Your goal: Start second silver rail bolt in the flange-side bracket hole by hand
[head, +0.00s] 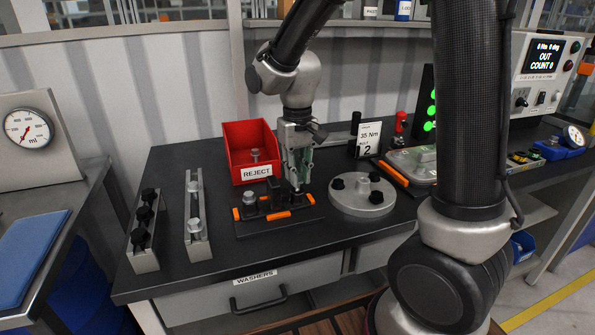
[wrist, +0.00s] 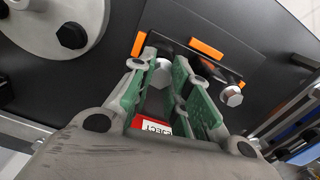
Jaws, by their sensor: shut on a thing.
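My gripper (head: 298,188) points down over the flange-side end of the black bracket fixture (head: 278,226), which has orange strips. In the wrist view my gripper (wrist: 165,72) is shut on a silver bolt (wrist: 163,76), its hex head between the green-lined fingers. The bolt's lower end and the hole are hidden, so I cannot tell whether it is in the hole. Another silver bolt (head: 249,198) stands upright at the fixture's left end; it also shows in the wrist view (wrist: 232,96). A silver rail (head: 198,246) left of the fixture holds silver bolts.
The round flange (head: 362,204) with black bolts stands close right of the fixture. The red REJECT bin (head: 247,140), with a silver bolt inside, stands behind. A rail with black bolts (head: 145,258) is at the left. A sign (head: 369,139) stands behind the flange.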

